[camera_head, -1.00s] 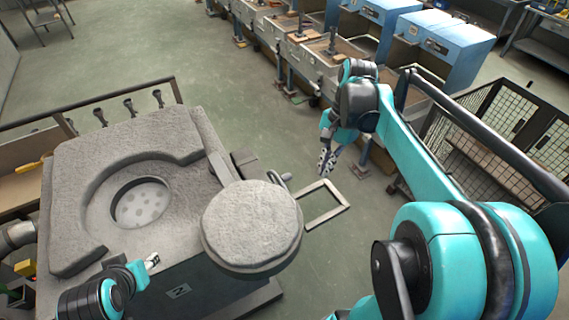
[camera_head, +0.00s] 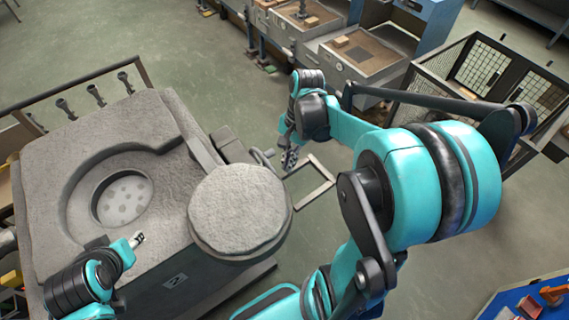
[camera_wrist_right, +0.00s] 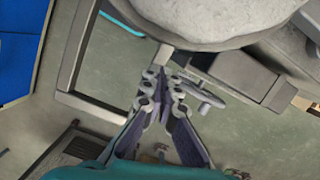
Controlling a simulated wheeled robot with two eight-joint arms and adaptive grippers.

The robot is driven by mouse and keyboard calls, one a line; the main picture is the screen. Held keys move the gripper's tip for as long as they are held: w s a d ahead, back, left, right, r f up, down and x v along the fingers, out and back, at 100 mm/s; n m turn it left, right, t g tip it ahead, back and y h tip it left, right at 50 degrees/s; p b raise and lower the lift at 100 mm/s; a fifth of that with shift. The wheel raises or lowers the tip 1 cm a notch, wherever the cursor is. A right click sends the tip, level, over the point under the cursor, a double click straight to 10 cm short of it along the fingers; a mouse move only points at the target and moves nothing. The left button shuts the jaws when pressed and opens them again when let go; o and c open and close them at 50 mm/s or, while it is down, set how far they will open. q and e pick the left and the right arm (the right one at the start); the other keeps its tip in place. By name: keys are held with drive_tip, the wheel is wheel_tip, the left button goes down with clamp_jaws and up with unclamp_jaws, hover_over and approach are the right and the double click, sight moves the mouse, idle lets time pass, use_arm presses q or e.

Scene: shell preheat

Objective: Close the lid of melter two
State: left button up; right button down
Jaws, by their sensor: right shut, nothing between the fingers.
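Melter two (camera_head: 175,125) is a grey block with a number plate at its front and a round open well (camera_head: 122,197) on top. Its lid (camera_head: 238,207), a thick round grey disc, is swung out to the right, clear of the well. A short grey handle (camera_head: 264,156) sticks out behind the lid; the handle (camera_wrist_right: 205,93) also shows in the right wrist view. My right gripper (camera_head: 289,160) is just right of the handle, shut and empty; its fingertips (camera_wrist_right: 163,90) appear close beside it, contact unclear. My left gripper (camera_head: 138,239) hovers over the melter's front edge, jaws too small to judge.
A rectangular metal frame (camera_head: 328,188) juts out right of the lid. Wire-mesh cages (camera_head: 480,65) and a row of work stations (camera_head: 365,55) stand behind. A blue-topped table (camera_head: 510,303) is at lower right. Green floor is clear behind the melter.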

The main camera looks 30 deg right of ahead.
drive_tip(key=shift+s+a+r, duration=0.1)
drive_tip(key=shift+s+a, duration=0.15)
drive_tip(key=shift+a, duration=0.65)
drive_tip(key=shift+w+a, duration=0.1)
